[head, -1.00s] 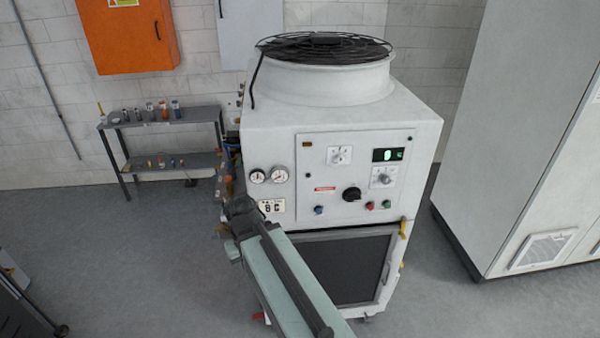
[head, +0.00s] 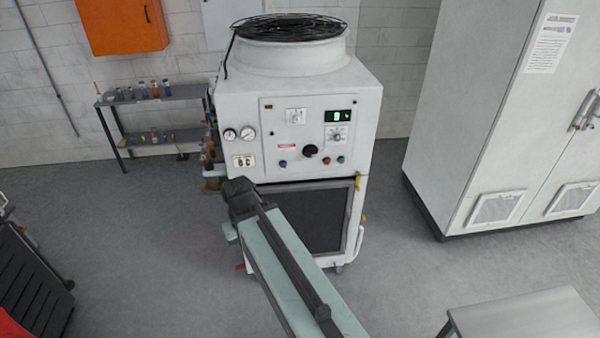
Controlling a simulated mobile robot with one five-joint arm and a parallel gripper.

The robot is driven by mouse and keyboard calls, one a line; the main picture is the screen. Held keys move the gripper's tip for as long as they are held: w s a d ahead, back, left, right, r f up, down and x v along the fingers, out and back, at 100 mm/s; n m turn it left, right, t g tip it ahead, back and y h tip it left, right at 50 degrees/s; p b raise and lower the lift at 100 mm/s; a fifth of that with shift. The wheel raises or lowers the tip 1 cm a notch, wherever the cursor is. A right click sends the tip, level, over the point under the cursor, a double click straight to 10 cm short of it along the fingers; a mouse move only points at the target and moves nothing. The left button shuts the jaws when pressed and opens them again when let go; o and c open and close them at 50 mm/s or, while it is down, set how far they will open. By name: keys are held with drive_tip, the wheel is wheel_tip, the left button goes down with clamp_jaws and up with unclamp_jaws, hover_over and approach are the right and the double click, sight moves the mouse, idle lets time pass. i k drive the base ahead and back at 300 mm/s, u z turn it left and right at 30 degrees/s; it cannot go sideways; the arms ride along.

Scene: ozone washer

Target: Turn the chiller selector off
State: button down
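The white chiller (head: 235,110) stands in the middle, with a round black fan grille (head: 292,27) on top. Its front control panel carries a small selector on a pale plate (head: 295,116), a dial (head: 337,134) below a green-lit display (head: 338,115), and a larger black rotary knob (head: 310,151). I cannot tell which is the chiller selector, and their settings are too small to read. A blue button (head: 283,164) and red and green buttons sit low on the panel. My arm reaches up from the bottom, before the chiller's lower dark grille. My gripper does not show.
A grey shelf (head: 165,135) with bottles stands at the left wall. A tall white cabinet (head: 480,120) stands right of the chiller, and a metal table (head: 530,318) is at the lower right. A dark cart (head: 30,280) is at the left edge. Open floor surrounds the chiller.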

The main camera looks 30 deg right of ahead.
sight(310, 152)
drive_tip(key=k, duration=0.8)
drive_tip(key=u, duration=1.2)
drive_tip(key=i, duration=3.05)
drive_tip(key=z, duration=2.9)
